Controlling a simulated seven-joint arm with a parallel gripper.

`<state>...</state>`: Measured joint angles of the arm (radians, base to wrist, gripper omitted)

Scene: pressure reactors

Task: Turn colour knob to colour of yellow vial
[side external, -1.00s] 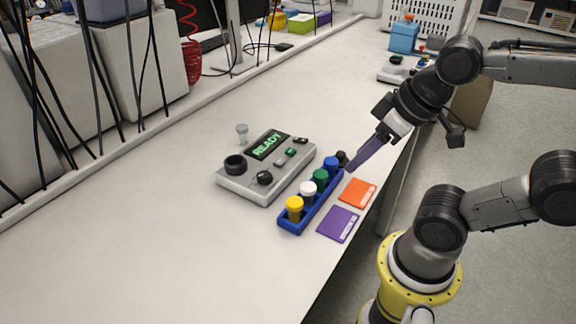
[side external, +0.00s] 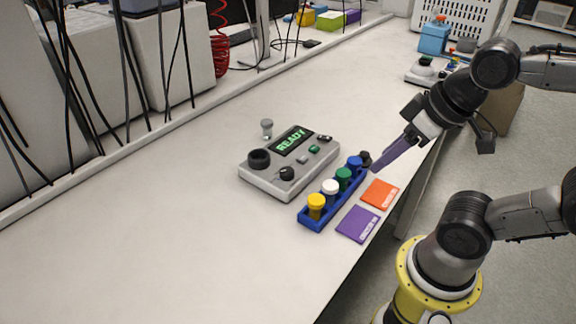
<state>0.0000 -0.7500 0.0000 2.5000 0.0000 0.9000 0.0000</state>
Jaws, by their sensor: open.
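The grey control box (side external: 268,182) lies on the bench with a green display (side external: 291,141) reading READY. A large black round knob (side external: 259,159) sits at its left corner and a smaller black knob (side external: 287,173) near its front edge. I cannot tell which of them is the colour knob. The yellow vial (side external: 316,205) stands upright at the near end of a blue rack (side external: 309,223), beside white, green, blue and black-capped vials. My gripper (side external: 378,169) is open and empty, its purple fingers pointing down-left near the rack's far end, apart from the box.
An orange card (side external: 380,194) and a purple card (side external: 358,224) lie right of the rack. A small clear vial (side external: 267,129) stands behind the box. Equipment (side external: 425,69) sits farther along the bench. The bench left of the box is clear.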

